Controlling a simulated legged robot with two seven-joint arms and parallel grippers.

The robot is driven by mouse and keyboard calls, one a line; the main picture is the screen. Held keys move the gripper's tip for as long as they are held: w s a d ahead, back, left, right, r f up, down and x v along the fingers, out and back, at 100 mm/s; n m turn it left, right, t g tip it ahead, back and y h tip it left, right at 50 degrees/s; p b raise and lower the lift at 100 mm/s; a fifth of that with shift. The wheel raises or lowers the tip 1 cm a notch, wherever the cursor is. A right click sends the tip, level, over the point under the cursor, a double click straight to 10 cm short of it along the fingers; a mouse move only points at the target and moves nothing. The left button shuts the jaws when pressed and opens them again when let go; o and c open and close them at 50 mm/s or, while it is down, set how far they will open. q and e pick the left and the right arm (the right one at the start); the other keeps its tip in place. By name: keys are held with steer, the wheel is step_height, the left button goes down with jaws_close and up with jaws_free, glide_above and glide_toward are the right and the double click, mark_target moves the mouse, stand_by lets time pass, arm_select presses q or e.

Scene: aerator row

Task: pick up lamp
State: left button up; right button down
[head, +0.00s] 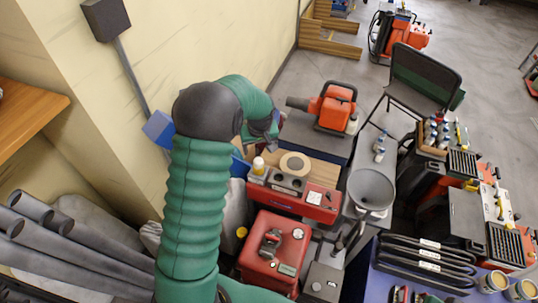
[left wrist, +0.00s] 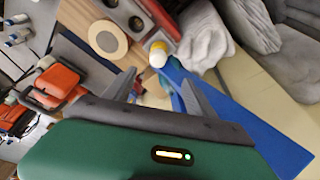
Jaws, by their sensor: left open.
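I cannot tell for sure which thing is the lamp. A dark square head (head: 105,18) on a thin grey pole leans along the wall at upper left in the head view and may be it. My left gripper (left wrist: 158,78) is open and empty in the left wrist view. In the head view the left gripper (head: 265,128) is partly hidden by its own wrist. A small white bottle with a yellow part (left wrist: 158,52) shows just past the fingertips; it also shows in the head view (head: 258,168). My right gripper is not in view.
A blue panel (left wrist: 235,115) lies close beside the right finger. A red toolbox (head: 272,250), a red tray (head: 300,198) and a grey funnel (head: 371,188) crowd the middle. An orange machine (head: 333,105) stands behind. Grey pipes (head: 75,262) lie at lower left.

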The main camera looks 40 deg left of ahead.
mark_target(256, 161)
arm_select(q)
steer(key=x, duration=0.3)
steer(key=d+x, duration=0.1)
steer(key=x, duration=0.2)
steer(key=shift+s+d+f+b, duration=0.1)
steer(key=shift+s+f+b, duration=0.05)
steer(key=shift+f+b, duration=0.3)
steer(key=x, duration=0.3)
steer(key=a+x, duration=0.1)
steer(key=x, duration=0.2)
steer(key=shift+a, duration=0.25)
steer(key=f, duration=0.2)
steer(key=shift+w+d+f, duration=0.25)
steer(key=shift+w, duration=0.15)
steer(key=shift+w+d+f, duration=0.2)
steer(key=shift+f, duration=0.05)
steer(key=shift+s+a+f, duration=0.1)
steer(key=shift+a+f, duration=0.05)
steer(key=shift+a, duration=0.25)
steer(key=c, duration=0.8)
steer(key=shift+d, duration=0.15)
steer(key=c, duration=0.5)
steer(key=shift+d, duration=0.1)
jaws_close()
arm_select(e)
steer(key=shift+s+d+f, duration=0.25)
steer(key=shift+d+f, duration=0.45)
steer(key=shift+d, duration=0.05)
